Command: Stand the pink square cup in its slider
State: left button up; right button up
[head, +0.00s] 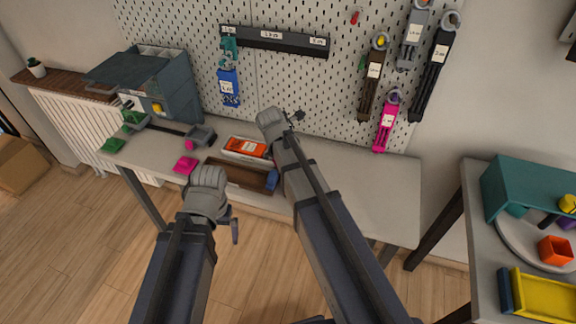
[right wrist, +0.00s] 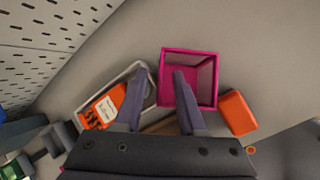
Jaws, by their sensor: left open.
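The pink square cup (right wrist: 205,98) shows in the right wrist view with its open mouth facing the camera. My right gripper (right wrist: 160,72) is open there. One finger overlaps the cup's mouth and the other is left of it, with the cup's left wall between them; I cannot tell whether they touch it. In the head view the cup and right fingertips are hidden behind my right arm. A flat pink piece (head: 185,165) lies at the bench's front edge, and a small pink part (head: 189,145) sits behind it; I cannot tell which is the slider. My left gripper (head: 231,224) is open and empty in front of the bench.
A white tray (right wrist: 150,99) with an orange labelled item is left of the cup; an orange block (right wrist: 238,112) is right of it. A brown tray (head: 225,182) lies at the bench front. The bench's right part (head: 385,190) is clear. A pegboard (head: 300,85) stands behind.

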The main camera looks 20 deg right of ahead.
grip_shut()
dwell(0.3)
dwell(1.1)
